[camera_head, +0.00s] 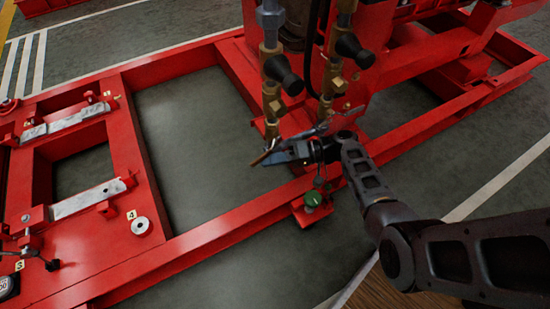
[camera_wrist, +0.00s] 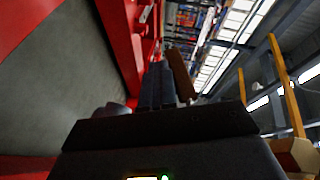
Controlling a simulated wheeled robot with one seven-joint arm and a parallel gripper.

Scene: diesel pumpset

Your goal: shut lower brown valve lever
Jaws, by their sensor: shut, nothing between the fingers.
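The lower brown valve lever (camera_head: 262,157) shows as a short brown strip by the tip of my gripper, below the left brass pipe. My gripper (camera_head: 272,153) is shut and empty, pointing left in the head view. In the wrist view a brown bar (camera_wrist: 182,76), apparently the lever, lies right beside the closed fingers (camera_wrist: 158,75) on their right. I cannot tell whether it touches them. The lever's pivot and valve body are largely hidden behind my gripper.
Two brass valve lines with black knobs (camera_head: 284,75) (camera_head: 356,51) hang above my gripper. A green round cap (camera_head: 313,198) sits below it on the red frame (camera_head: 200,238). Red machinery stands close behind. Open grey floor (camera_head: 190,140) shows to the left.

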